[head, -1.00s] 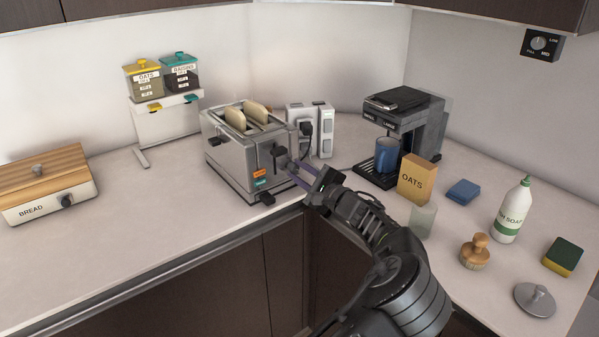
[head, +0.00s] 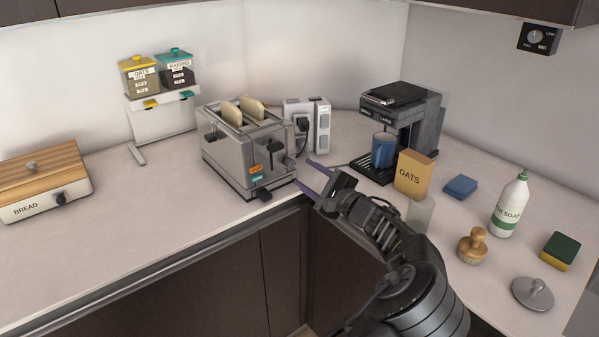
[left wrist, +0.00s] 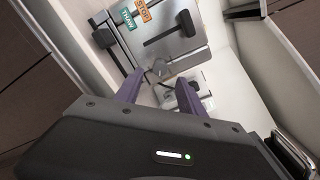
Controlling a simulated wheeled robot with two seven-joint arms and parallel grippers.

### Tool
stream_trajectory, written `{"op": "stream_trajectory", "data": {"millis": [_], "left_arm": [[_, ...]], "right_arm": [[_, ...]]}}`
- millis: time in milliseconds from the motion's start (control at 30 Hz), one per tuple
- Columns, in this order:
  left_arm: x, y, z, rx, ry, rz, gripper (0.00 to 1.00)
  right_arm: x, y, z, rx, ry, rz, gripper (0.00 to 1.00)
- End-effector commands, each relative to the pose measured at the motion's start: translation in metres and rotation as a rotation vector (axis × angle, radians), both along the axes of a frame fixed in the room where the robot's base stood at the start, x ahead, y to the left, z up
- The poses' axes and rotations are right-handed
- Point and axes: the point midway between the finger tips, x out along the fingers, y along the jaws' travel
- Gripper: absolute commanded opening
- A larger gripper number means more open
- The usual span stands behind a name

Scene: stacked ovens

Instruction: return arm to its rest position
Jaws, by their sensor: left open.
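My left gripper (head: 314,179) is open and empty, just right of the toaster's front end and above the counter edge. Its two purple fingers show apart in the left wrist view (left wrist: 158,92). The silver toaster (head: 228,165) stands on the counter with two bread slices (head: 243,111) sticking up from its slots. The toaster's end, with its dark lever and orange and teal labels, lies beyond the fingers in the left wrist view (left wrist: 190,62). The fingers look clear of the toaster. My right gripper is not in view.
The oats box (head: 414,174), a frosted glass (head: 420,214) and the coffee maker (head: 412,120) with a blue mug (head: 384,150) stand close to my left arm. A soap bottle (head: 510,205), brush (head: 472,246) and lid (head: 532,292) are right.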

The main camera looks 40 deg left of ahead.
Motion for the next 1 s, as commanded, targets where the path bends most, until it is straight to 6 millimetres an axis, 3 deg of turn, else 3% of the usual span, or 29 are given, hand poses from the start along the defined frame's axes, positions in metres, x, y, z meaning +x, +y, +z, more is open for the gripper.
{"op": "stream_trajectory", "data": {"millis": [100,233,767,867,1000], "left_arm": [[-0.004,-0.017,0.000,0.000,-0.001,-0.001,0.47],[-0.007,-0.026,0.000,-0.001,0.000,-0.001,0.47],[-0.008,-0.026,0.000,0.000,0.001,0.001,0.47],[-0.009,-0.024,-0.007,-0.015,0.007,0.004,0.47],[-0.019,-0.015,-0.042,-0.085,0.041,0.020,0.47]], "right_arm": [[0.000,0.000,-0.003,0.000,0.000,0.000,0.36],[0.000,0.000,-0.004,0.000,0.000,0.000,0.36],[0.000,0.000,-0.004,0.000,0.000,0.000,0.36],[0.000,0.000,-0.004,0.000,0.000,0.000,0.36],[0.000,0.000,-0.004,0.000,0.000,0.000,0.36]]}}
